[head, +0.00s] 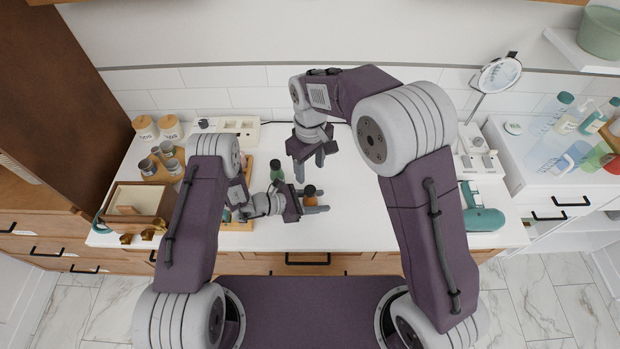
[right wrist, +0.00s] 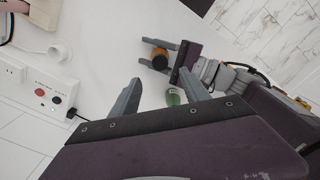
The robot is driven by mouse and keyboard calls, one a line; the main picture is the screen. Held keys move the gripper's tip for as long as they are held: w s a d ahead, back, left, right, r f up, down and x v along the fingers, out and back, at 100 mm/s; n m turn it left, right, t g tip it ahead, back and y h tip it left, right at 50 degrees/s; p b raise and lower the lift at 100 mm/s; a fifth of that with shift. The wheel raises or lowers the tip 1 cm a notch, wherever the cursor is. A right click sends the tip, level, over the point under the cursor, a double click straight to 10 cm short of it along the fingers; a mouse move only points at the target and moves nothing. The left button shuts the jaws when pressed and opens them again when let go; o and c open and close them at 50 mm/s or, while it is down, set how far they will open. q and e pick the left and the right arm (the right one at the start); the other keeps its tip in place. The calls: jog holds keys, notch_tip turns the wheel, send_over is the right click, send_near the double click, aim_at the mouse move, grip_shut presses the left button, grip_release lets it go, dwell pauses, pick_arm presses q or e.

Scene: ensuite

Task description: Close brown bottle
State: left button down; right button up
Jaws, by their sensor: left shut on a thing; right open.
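The brown bottle (head: 309,197) stands on the white counter, and its dark round top (right wrist: 159,62) faces up. I cannot tell whether that top is a cap or an open mouth. My left gripper (head: 322,201) is shut on the bottle; the right wrist view shows its fingers on either side of the orange-brown body (right wrist: 160,47). My right gripper (head: 309,171) is open and empty, pointing down behind the bottle. Its two spread fingers (right wrist: 162,92) also show in the right wrist view. No separate loose cap can be made out.
A green bottle (head: 276,166) stands left of the brown bottle, close to my left gripper. Jars, a wooden box (head: 135,203) and trays fill the counter's left side. A teal hair dryer (head: 484,218) lies at the right. The counter right of the bottle is clear.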

notch_tip(320, 180, up, 2)
jog(key=shift+r, duration=0.25)
pick_arm(q)
jog(key=c, duration=0.7)
grip_release()
jog(key=b+v, duration=0.1)
jog(key=v, duration=0.7)
jog(key=shift+a+b, duration=0.1)
jog(key=shift+b, duration=0.25)
jog(key=shift+s+a+r, duration=0.15)
jog(key=shift+a+r, duration=0.05)
jog(key=shift+a, duration=0.2)
pick_arm(e)
jog(key=shift+f, duration=0.85)
